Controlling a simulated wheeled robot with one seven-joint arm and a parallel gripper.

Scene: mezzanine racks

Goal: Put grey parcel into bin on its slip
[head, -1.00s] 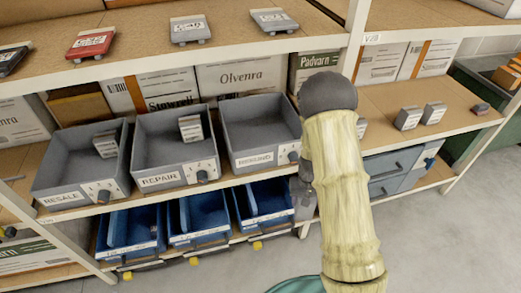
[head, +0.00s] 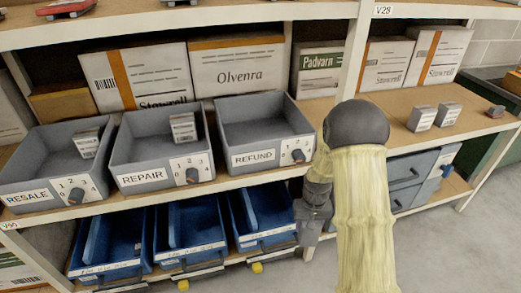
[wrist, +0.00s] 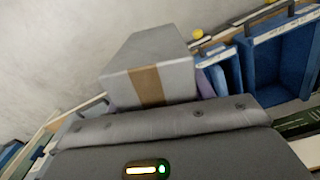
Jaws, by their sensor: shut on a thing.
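The grey parcel (wrist: 172,52), a box with a brown tape band, is in front of my palm in the wrist view. My gripper (wrist: 160,112) is shut on it. In the head view my gripper (head: 314,212) hangs below the shelf edge, right of the blue bins; the parcel is hard to make out there. Its slip cannot be read. Three grey bins stand on the middle shelf: RESALE (head: 32,165) and REPAIR (head: 135,150), each holding a small labelled parcel, and REFUND (head: 255,112), which looks empty. Each bin has a numbered dial on its front.
Blue bins (head: 192,243) sit on the lower shelf. White cartons (head: 240,68) stand behind the grey bins. A rack upright (head: 352,50) rises right of REFUND. Small parcels (head: 422,118) stand on the right shelf. Grey floor (head: 440,250) is open at right.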

